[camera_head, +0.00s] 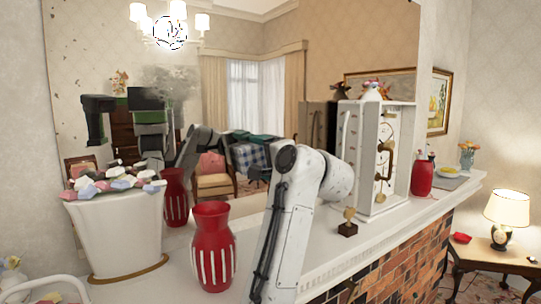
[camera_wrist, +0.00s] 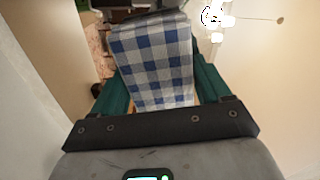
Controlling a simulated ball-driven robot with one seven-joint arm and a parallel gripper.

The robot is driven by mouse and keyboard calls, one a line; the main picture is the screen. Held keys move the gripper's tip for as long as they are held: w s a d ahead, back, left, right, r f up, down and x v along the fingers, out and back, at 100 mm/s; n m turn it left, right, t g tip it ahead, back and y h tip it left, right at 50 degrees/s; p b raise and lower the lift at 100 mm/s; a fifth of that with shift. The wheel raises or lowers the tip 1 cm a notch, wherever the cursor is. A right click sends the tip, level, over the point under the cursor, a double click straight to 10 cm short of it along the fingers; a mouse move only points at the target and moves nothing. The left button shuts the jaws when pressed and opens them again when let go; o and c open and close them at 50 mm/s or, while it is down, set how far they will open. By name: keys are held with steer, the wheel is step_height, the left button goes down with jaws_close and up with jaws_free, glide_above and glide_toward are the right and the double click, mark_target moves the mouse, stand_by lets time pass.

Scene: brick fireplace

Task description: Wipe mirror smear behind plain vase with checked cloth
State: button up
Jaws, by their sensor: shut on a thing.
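The checked cloth (camera_wrist: 152,55) is blue and white. In the wrist view it lies between the green fingers of my gripper (camera_wrist: 160,88), which is shut on it. In the head view a small checked patch of cloth (camera_head: 250,156) shows beside my arm's elbow; I cannot tell if it is a reflection. The large mirror (camera_head: 330,40) stands behind the mantel. A greyish smear (camera_head: 172,82) lies on its left part. A plain white vase (camera_head: 120,235) holding colored stones stands at the left. A red vase (camera_head: 212,250) with white stripes stands to its right.
A white clock case (camera_head: 401,150), a small brown ornament (camera_head: 348,224) and a red bottle (camera_head: 423,175) stand on the white mantel (camera_head: 385,231) to the right. My arm rises close to the right of the red vase. A lit lamp (camera_head: 505,208) stands on a side table.

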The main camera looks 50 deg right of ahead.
mark_target(242, 160)
steer(key=shift+w+a, duration=0.25)
steer(key=shift+a, duration=0.65)
steer(key=shift+w+a, duration=0.3)
steer(key=shift+a, duration=0.65)
steer(key=shift+w+a, duration=0.25)
steer(key=shift+a, duration=0.65)
steer(key=shift+s+d, duration=0.1)
steer(key=shift+s, duration=0.05)
steer(key=shift+s, duration=0.25)
steer(key=shift+p+v, duration=0.4)
steer(key=shift+v, duration=2.3)
steer(key=shift+s, duration=0.1)
steer(key=v, duration=0.2)
steer(key=shift+s, duration=0.4)
